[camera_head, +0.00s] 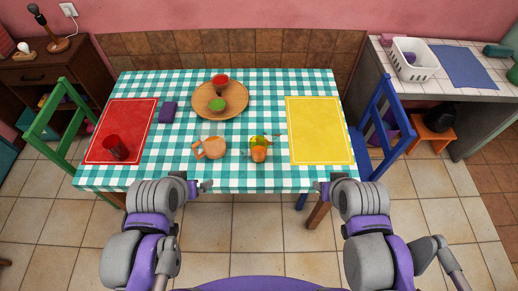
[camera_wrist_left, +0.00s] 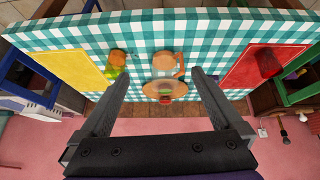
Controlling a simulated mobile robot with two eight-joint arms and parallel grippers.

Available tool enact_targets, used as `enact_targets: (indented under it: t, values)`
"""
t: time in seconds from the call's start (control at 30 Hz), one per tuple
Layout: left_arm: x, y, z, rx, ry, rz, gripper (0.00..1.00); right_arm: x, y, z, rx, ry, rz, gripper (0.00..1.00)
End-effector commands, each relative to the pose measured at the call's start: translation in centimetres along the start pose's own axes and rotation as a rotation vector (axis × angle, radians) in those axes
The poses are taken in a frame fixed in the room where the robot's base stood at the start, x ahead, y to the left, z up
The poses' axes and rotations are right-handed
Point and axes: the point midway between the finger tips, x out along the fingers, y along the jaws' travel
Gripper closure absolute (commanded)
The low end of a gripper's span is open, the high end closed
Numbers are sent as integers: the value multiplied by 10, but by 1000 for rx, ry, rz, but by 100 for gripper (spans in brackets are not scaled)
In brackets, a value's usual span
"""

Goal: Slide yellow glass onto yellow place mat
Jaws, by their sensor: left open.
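The yellow place mat (camera_head: 318,130) lies at the right end of the checkered table and is bare. A small yellow-green shape (camera_head: 257,141), which looks like the yellow glass, stands left of the mat, with an orange cup-like thing (camera_head: 258,155) right in front of it and partly overlapping it. In the left wrist view the picture is turned round, and the yellow-green shape (camera_wrist_left: 115,72) is left of the fingers. My left gripper (camera_head: 205,187) is open and empty at the table's front edge. My right gripper (camera_head: 321,187) is at the front edge below the yellow mat.
A red mat (camera_head: 135,115) with a red glass (camera_head: 115,148) lies at the left. A round wooden board (camera_head: 234,101) holds a green and a red item. A purple item (camera_head: 168,112) lies beside the red mat. Chairs stand at both ends.

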Motion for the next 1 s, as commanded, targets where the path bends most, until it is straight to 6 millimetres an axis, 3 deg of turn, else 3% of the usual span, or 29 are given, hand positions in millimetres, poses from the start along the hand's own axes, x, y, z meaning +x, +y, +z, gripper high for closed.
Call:
enact_targets:
  t: [0.03, 0.2, 0.33, 0.7, 0.9, 1.0]
  values:
    - [10, 2, 14, -51, -28, 18, 0, 9, 0, 20, 0, -23, 0, 50]
    - [54, 24, 43, -387, -124, 136, 0, 46, 0, 76, 0, -78, 0, 50]
    - [95, 45, 46, -726, -212, 251, 0, 78, 0, 112, 0, -103, 0, 50]
    - [202, 84, 1, -1629, -561, 568, 0, 159, 0, 176, 0, -138, 0, 50]
    - [254, 85, -26, -1981, -794, 702, 0, 198, 0, 200, 0, -154, 0, 50]
    - [269, 82, -35, -2087, -883, 746, 0, 210, 0, 206, 0, -159, 0, 50]
